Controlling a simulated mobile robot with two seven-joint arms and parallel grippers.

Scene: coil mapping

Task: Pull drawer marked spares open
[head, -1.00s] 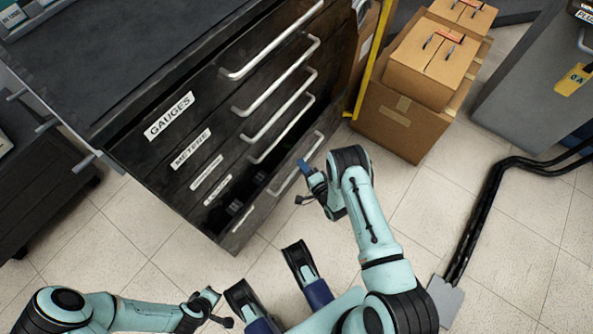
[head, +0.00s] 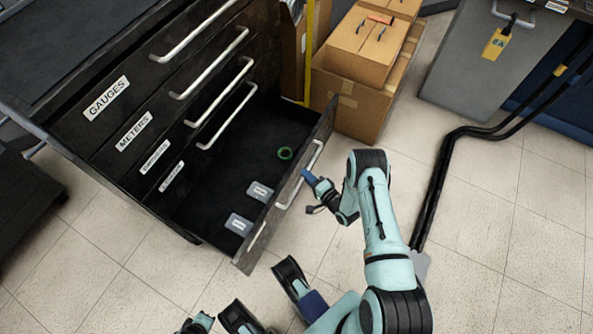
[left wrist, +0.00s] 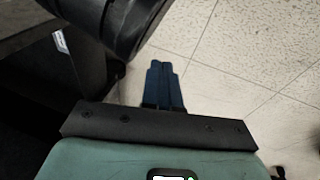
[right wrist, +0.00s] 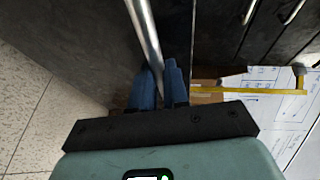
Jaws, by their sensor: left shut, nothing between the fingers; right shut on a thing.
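The bottom drawer (head: 210,190) of the dark cabinet stands well open in the head view. Its front is seen edge-on, so any label on it cannot be read. Inside lie a green ring (head: 285,153) and two small grey boxes (head: 239,224). My right gripper (head: 308,176) is at the drawer's silver handle (head: 300,175). In the right wrist view its blue fingers (right wrist: 159,85) are shut on the handle bar (right wrist: 146,35). My left gripper is low at the bottom edge of the head view; its blue fingers (left wrist: 164,85) are shut and empty over the floor in the left wrist view.
Closed drawers above carry labels, including GAUGES (head: 106,99) and METERS (head: 134,131). Cardboard boxes (head: 350,100) stand just beyond the open drawer's far end. Black cables (head: 440,170) run along the floor at right.

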